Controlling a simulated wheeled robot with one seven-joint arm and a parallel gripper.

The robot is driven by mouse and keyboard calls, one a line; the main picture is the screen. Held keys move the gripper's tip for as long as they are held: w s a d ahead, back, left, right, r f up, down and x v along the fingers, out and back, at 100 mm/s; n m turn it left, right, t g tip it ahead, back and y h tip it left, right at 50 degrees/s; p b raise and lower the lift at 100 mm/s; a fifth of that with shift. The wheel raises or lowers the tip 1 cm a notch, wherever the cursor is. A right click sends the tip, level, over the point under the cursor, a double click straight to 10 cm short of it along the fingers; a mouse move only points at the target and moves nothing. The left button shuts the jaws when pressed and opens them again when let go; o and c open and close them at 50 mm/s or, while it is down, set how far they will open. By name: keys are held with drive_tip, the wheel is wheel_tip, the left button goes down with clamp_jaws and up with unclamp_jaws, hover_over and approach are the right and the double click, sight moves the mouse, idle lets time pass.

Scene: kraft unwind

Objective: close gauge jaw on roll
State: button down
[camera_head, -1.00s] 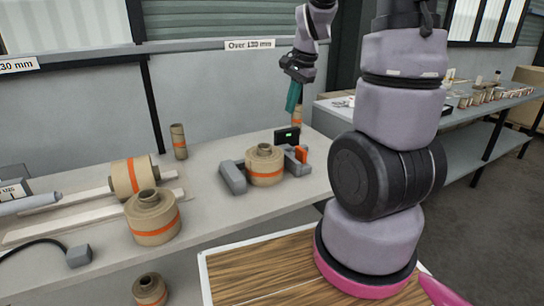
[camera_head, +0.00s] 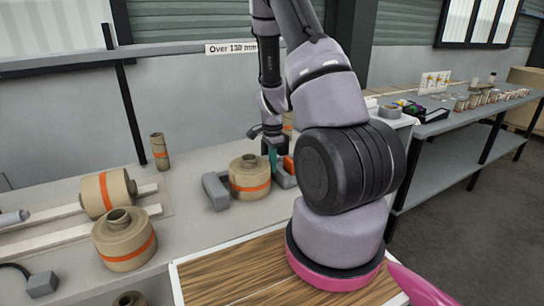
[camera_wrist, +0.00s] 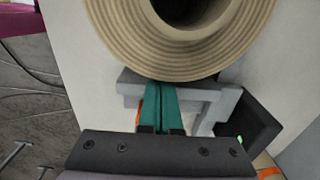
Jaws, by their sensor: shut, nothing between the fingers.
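A kraft roll (camera_head: 249,178) with an orange band stands upright on the bench between the grey jaws of the gauge. The left jaw (camera_head: 216,191) is beside the roll. The other jaw (camera_head: 284,180) is on the right, partly hidden by my arm, with an orange part (camera_head: 289,165) on it. In the wrist view the roll (camera_wrist: 182,63) fills the top, close to a grey jaw (camera_wrist: 130,83); I cannot tell if they touch. My gripper (camera_head: 272,158) is shut and empty. Its teal fingers (camera_wrist: 161,88) point down at the right jaw, on the side away from the roll.
The gauge's dark display (camera_wrist: 245,132) with a green light is right of the fingers in the wrist view. A second bench (camera_head: 470,115) with small items is at right.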

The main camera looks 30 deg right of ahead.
sight(265, 175)
drive_tip(key=shift+f, duration=1.85)
drive_tip(key=a, duration=0.3)
drive_tip(key=shift+s+a, duration=0.1)
drive_tip(key=shift+a, duration=0.1)
drive_tip(key=shift+d, duration=0.1)
